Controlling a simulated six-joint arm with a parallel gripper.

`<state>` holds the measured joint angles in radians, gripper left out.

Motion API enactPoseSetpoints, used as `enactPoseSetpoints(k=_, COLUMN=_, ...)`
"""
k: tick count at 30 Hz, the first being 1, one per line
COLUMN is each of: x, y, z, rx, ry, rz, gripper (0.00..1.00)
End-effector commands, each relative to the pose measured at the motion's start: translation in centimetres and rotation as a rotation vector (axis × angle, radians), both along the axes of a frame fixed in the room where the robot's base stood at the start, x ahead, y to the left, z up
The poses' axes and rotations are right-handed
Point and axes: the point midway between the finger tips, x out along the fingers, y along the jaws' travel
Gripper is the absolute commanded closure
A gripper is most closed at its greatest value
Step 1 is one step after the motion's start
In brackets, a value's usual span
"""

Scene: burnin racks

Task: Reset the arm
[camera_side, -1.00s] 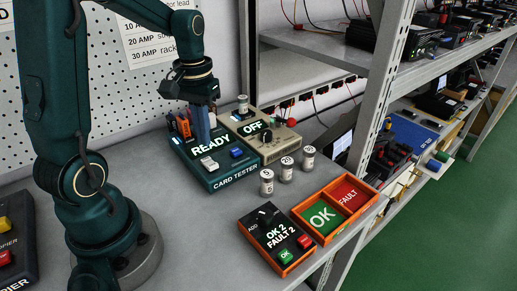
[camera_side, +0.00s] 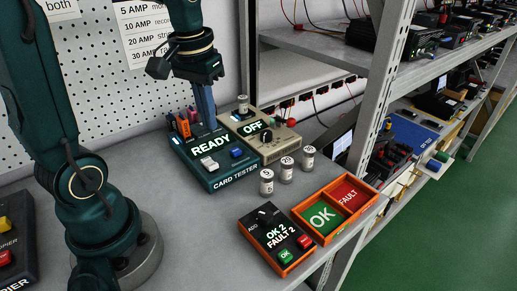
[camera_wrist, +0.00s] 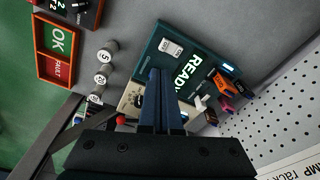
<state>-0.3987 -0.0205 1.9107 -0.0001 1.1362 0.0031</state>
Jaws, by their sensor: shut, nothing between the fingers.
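My gripper (camera_side: 209,122) is above the back part of the dark teal card tester, whose display reads READY (camera_side: 210,150). Its blue fingers are together with nothing between them. In the wrist view the closed fingers (camera_wrist: 158,74) point over the card tester (camera_wrist: 185,52). Whether the fingertips clear the tester or stand just behind its display is hard to tell from the side view.
A tan box reading OFF (camera_side: 276,147) stands beside the tester, with a labelled cylinder (camera_side: 243,105) on it. Several cylinders (camera_side: 266,182) stand in front. An orange tray (camera_side: 372,192) has OK and FAULT compartments. A counter box (camera_side: 268,225) reads OK 2, FAULT 2. A shelf post (camera_side: 375,90) rises at right.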

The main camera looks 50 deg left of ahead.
Motion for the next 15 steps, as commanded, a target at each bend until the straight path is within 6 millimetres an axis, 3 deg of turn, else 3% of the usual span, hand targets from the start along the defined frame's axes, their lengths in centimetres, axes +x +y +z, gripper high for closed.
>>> enactPoseSetpoints(k=6, x=-2.8, y=-5.5, z=2.4, rx=0.054, ry=-0.176, rz=-0.202, gripper=1.00)
enactPoseSetpoints(k=15, x=-6.8, y=-9.2, z=1.7, rx=0.073, ry=-0.354, rz=-0.383, gripper=1.00)
